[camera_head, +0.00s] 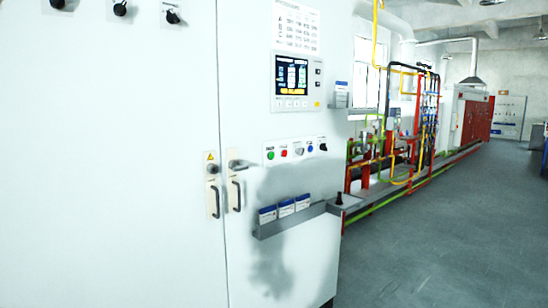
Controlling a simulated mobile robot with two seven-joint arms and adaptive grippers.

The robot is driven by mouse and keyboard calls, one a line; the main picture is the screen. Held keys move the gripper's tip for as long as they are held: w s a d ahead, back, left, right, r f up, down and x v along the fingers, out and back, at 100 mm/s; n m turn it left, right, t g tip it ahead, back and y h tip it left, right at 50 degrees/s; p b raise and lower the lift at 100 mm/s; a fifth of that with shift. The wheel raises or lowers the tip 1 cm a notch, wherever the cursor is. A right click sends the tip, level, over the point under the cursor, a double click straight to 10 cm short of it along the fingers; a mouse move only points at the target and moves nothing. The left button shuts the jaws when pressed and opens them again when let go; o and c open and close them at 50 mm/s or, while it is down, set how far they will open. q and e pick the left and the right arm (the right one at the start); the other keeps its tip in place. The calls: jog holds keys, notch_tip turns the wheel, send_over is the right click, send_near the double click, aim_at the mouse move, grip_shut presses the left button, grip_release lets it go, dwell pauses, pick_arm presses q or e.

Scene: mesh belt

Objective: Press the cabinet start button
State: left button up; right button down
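A large white control cabinet (110,200) fills the left and middle of the head view. A narrow button panel (295,151) sits on its right-hand section. On it are a green button (271,155) at the left end, a red button (284,153), a grey selector (299,151), a blue button (310,148) and a black knob (323,146). The labels are too small to read, so I cannot tell from them which is the start button. Neither of my grippers is in view. A soft dark shadow lies on the cabinet below the panel.
A display screen (297,80) is above the panel. Two door handles (236,196) stick out left of it. A shelf (300,218) with small boxes juts out below. Pipework (385,150) stands beyond the cabinet on the right. The grey floor (450,240) at right is clear.

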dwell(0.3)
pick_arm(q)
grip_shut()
